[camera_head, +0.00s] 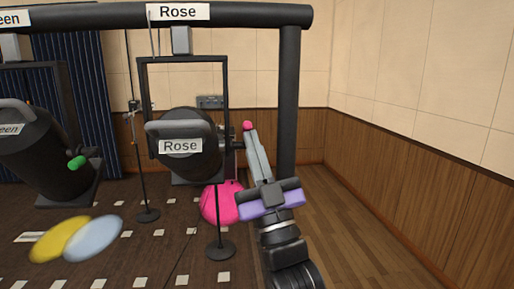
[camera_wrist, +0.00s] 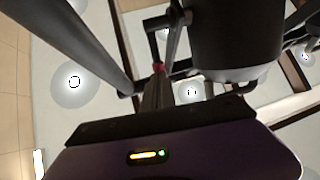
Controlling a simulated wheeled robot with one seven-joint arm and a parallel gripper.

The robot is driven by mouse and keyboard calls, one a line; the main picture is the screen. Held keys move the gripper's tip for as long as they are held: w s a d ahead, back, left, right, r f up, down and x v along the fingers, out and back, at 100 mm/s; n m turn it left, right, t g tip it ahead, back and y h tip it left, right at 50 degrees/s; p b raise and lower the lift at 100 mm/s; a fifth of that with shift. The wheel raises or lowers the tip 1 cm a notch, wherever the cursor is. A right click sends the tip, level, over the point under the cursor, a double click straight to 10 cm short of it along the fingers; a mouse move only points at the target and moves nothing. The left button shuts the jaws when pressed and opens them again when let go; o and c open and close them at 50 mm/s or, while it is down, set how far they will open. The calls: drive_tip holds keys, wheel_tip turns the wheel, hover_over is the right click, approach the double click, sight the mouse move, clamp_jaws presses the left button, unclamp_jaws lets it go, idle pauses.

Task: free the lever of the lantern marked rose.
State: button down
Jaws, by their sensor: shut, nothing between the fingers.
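The black lantern (camera_head: 186,128) marked Rose hangs in a yoke from the overhead bar. Its label (camera_head: 180,146) faces me. A small pink knob (camera_head: 247,126) shows just right of the lantern, at my fingertips; it looks like the end of its lever, whose shaft is mostly hidden. In the wrist view the pink knob (camera_wrist: 158,68) sits just beyond my fingertips, near the lantern body (camera_wrist: 236,40). My gripper (camera_head: 251,135) points up, shut and empty, close beside the knob. I cannot tell whether they touch.
A thick black post (camera_head: 289,100) stands close right of my gripper, under the bar (camera_head: 240,15). The lantern marked Green (camera_head: 40,150), with a green knob (camera_head: 76,162), hangs at left. A pink round patch (camera_head: 222,203) shows below Rose. Floor at right is clear.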

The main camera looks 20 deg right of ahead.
drive_tip(key=r, duration=0.1)
drive_tip(key=w+r+m+g+h+p, duration=0.1)
drive_tip(key=r+g, duration=0.1)
drive_tip(key=shift+w+d+r+p, duration=0.1)
drive_tip(key=shift+w+d+p, duration=0.2)
drive_tip(key=shift+p, duration=0.1)
drive_tip(key=shift+r, duration=0.3)
idle(0.7)
drive_tip(key=shift+f, duration=0.1)
